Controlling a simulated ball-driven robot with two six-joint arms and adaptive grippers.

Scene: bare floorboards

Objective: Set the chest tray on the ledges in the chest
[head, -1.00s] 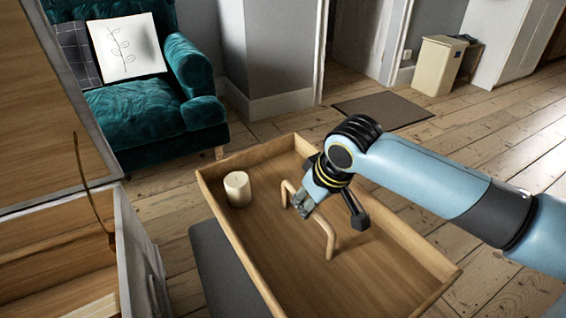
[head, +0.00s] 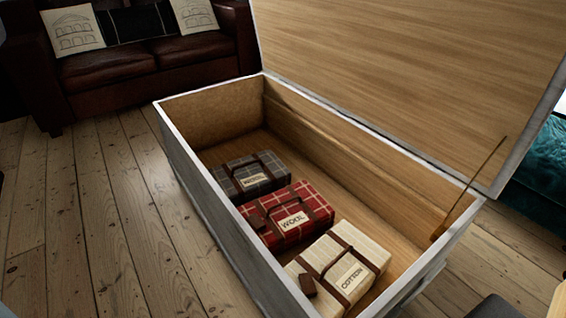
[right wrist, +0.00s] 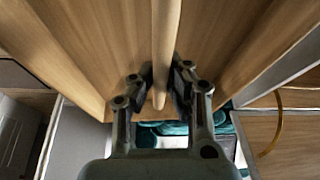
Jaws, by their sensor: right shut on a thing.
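The open chest (head: 196,172) has white outer walls and a wood interior and stands in the middle of the head view. A ledge (head: 345,157) runs along its inner right-hand wall. The chest tray (right wrist: 70,50) is wooden and fills the upper part of the right wrist view. My right gripper (right wrist: 163,68) is shut on the tray's bar handle (right wrist: 165,25). My left gripper is not in view.
In the chest lie a grey plaid bundle (head: 250,174), a red plaid "WOOL" bundle (head: 287,214) and a cream "COTTON" bundle (head: 338,268). The raised lid (head: 420,70) stands along the right side, with a stay (head: 470,190). A brown sofa (head: 150,60) stands behind. Floor at left is clear.

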